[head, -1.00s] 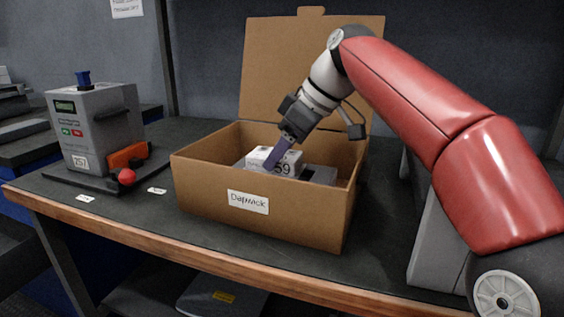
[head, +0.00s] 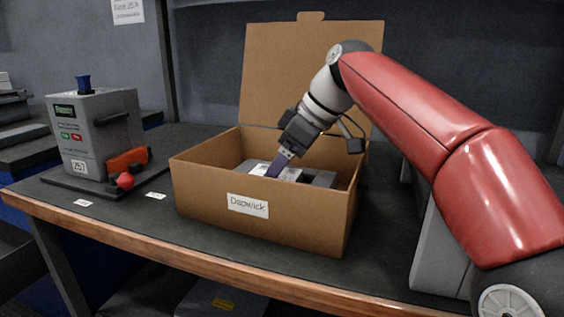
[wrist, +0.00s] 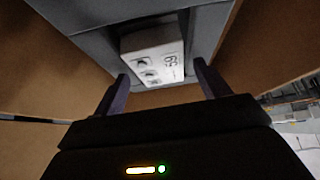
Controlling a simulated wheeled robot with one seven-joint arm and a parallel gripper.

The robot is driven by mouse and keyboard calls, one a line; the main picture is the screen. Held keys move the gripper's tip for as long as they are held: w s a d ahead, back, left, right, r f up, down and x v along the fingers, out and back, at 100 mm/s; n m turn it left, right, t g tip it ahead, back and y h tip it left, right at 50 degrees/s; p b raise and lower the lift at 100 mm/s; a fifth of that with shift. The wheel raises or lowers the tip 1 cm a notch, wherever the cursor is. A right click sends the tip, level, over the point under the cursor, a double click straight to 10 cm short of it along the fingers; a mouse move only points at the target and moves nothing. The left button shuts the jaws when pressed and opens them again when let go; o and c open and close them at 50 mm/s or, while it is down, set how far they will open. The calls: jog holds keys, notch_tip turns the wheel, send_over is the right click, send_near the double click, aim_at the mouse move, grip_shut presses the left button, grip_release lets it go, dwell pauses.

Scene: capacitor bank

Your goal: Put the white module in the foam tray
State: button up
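The white module (wrist: 152,52), marked 59, sits low between grey foam walls in the wrist view. In the head view only its white top (head: 262,170) shows beside my finger. The grey foam tray (head: 320,179) lies inside the cardboard box; it also shows in the wrist view (wrist: 206,30). My gripper (head: 272,172) reaches down into the box at the module. In the wrist view my gripper's fingers (wrist: 160,74) stand apart on either side of the module, with gaps visible. The module's underside and its seating depth are hidden.
The open cardboard box (head: 300,222), labelled Dapwick, stands on the dark bench (head: 120,225) with its lid raised behind. A grey tester (head: 98,135) with an orange part and red knob stands at left. The bench front between them is mostly clear.

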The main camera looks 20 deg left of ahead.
jog(key=shift+r, duration=0.25)
jog(key=p+v, duration=0.5)
jog(key=v, duration=0.7)
jog(key=shift+r, duration=0.4)
